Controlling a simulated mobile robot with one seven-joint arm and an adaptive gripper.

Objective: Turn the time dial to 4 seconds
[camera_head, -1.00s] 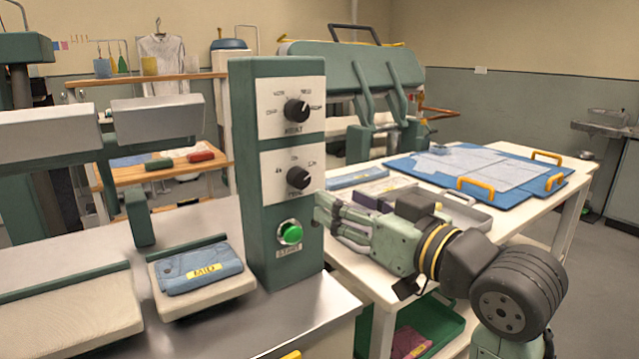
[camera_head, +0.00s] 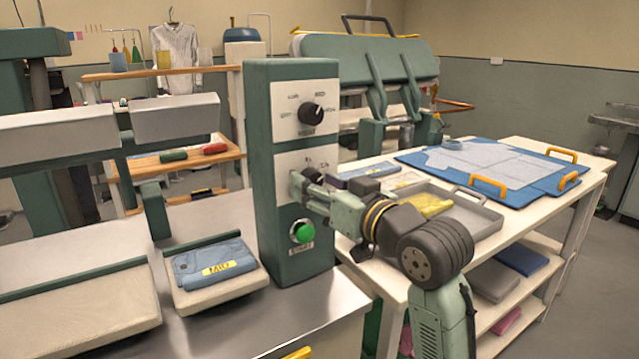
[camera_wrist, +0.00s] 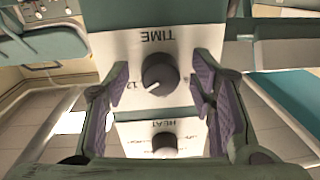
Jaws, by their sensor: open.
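The time dial (camera_wrist: 158,73) is a round black knob on the white TIME plate (camera_wrist: 110,48), which appears upside down in the wrist view. Its pale pointer mark points to the lower left there, near a label that seems to read 12. My gripper (camera_wrist: 160,70) is open, with one purple-padded finger on each side of the dial. I cannot tell whether either finger touches it. In the head view, my gripper (camera_head: 304,186) is at the lower plate of the green control box (camera_head: 258,150) and hides the time dial.
The heat dial (camera_head: 311,113) is above on the same box; the green start button (camera_head: 302,231) is just below my gripper. A blue folded garment (camera_head: 213,268) lies on the small platen to the left. A table with a grey tray (camera_head: 470,219) stands to the right.

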